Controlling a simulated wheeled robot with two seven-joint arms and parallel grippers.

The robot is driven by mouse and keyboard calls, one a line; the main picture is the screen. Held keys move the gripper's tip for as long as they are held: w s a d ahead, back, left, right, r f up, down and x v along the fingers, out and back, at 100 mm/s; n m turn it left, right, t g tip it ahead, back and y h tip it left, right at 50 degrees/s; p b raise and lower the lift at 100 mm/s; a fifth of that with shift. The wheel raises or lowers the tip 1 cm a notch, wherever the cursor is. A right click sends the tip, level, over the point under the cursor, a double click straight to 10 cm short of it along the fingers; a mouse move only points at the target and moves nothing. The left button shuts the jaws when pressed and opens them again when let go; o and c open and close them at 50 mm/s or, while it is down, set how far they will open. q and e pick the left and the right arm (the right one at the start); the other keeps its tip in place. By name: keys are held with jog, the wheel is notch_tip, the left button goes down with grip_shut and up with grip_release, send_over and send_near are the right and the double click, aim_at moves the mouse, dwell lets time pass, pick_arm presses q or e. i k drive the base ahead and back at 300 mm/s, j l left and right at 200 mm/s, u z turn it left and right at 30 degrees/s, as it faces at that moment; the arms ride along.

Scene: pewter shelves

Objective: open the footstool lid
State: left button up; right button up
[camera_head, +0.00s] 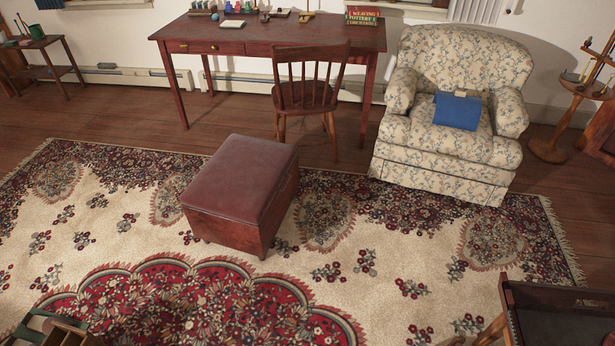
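The footstool (240,193) stands on the patterned rug near the middle of the head view. It has a reddish-brown wooden box body (222,230) and a padded dark red leather lid (241,178). The lid lies flat on the box and looks closed. One corner of the footstool points toward me. Its back sides are hidden. Neither of my grippers shows in this view.
A wooden desk (250,38) and a spindle-back chair (307,92) stand behind the footstool. A floral armchair (440,155) with a blue item (457,111) is at the back right. Dark furniture (560,318) fills the lower right corner. The rug (395,250) around the footstool is clear.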

aim_at(240, 182)
jog(key=i+z, duration=0.25)
jog(key=i, duration=0.15)
jog(key=i+j+z, duration=0.25)
jog(key=i, duration=0.2)
jog(key=i+z, duration=0.25)
jog(key=i, duration=0.15)
jog(key=j, duration=0.05)
